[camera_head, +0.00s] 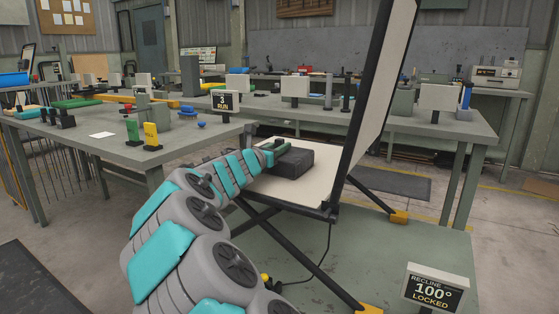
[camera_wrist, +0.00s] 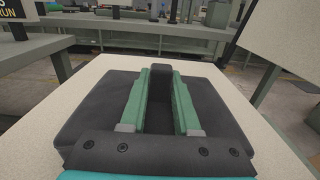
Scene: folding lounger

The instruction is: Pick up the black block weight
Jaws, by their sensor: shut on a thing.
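The black block weight (camera_head: 292,163) is a dark, low block on the pale seat (camera_head: 305,191) of the folding lounger. It looks level and resting on the seat; I cannot tell whether there is a gap beneath it. My gripper (camera_head: 277,147) reaches it from the left. In the wrist view, the green fingers of my gripper (camera_wrist: 166,98) lie over the block (camera_wrist: 218,108), one on each side of its narrow raised dark part. They are shut on that part. The lounger's backrest (camera_head: 382,85) stands steeply upright to the right of the block.
A sign (camera_head: 434,288) reads "RECLINE 100° LOCKED" at the front right. A workbench (camera_head: 95,132) with blocks and small items stands at the left, with a "3 RUN" sign (camera_head: 225,101). Another long bench (camera_head: 385,117) runs behind the lounger. Air above the seat is clear left of the backrest.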

